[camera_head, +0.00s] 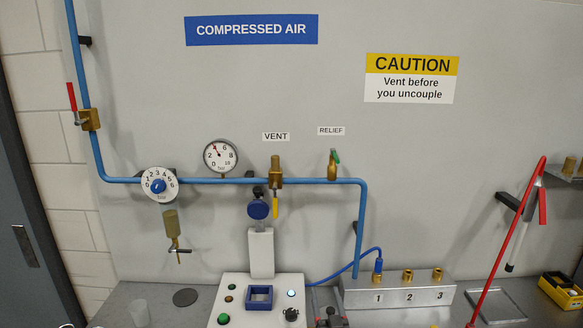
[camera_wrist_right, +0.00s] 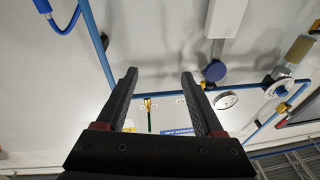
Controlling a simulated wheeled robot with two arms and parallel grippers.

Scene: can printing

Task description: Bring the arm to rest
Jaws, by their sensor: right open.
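My right gripper (camera_head: 328,300) shows small at the bottom edge of the head view, between the control box and the numbered block. In the right wrist view its two black fingers (camera_wrist_right: 160,75) stand apart with nothing between them. The wall panel with the blue pipe lies beyond them, seen upside down. The gripper looks free of any object. My left gripper is in neither view.
The control box (camera_head: 228,301) with buttons stands left of the gripper. The numbered block (camera_head: 400,294) stands right, with a blue hose (camera_head: 343,271) at port 1. A red rod (camera_head: 508,240) leans farther right, near a yellow bin (camera_head: 560,293).

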